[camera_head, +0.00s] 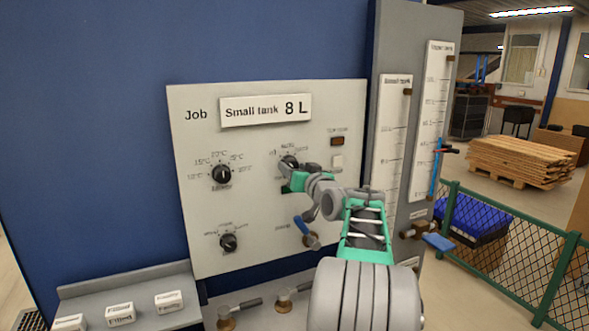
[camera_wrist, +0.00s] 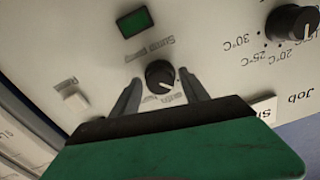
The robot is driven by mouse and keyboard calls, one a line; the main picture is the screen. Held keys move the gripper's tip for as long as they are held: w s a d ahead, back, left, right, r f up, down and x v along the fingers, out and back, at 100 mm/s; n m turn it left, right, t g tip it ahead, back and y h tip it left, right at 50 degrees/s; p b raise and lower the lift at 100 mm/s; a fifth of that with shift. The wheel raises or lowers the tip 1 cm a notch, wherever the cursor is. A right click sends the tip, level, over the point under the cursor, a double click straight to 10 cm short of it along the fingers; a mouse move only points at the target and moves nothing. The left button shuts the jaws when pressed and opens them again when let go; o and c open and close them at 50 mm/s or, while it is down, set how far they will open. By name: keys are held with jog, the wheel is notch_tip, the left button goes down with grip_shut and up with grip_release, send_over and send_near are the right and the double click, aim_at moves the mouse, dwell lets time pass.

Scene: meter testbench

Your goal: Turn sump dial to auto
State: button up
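The sump dial (camera_head: 289,161) is a black round knob on the grey panel, partly covered by my gripper in the head view. In the wrist view the panel appears upside down, and the sump dial (camera_wrist: 160,76) sits between my two fingers. Its pale pointer mark points toward the lower right there. Small position labels surround it, too blurred to read surely. My gripper (camera_head: 290,174) is at the panel from below right. In the wrist view my gripper (camera_wrist: 160,86) is open, one finger on each side of the dial, with small visible gaps. Contact cannot be made out.
A temperature dial (camera_head: 222,174) is left of the sump dial, another black dial (camera_head: 228,242) below it. A white switch (camera_head: 337,160) is close on the right. A blue-handled valve (camera_head: 304,230) is below. Gauge boards (camera_head: 392,140) stand further right.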

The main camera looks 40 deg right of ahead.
grip_shut()
dwell(0.3)
dwell(0.3)
jog(key=shift+m+b, duration=0.7)
jog(key=shift+m, duration=3.7)
jog(key=shift+o, duration=1)
grip_release()
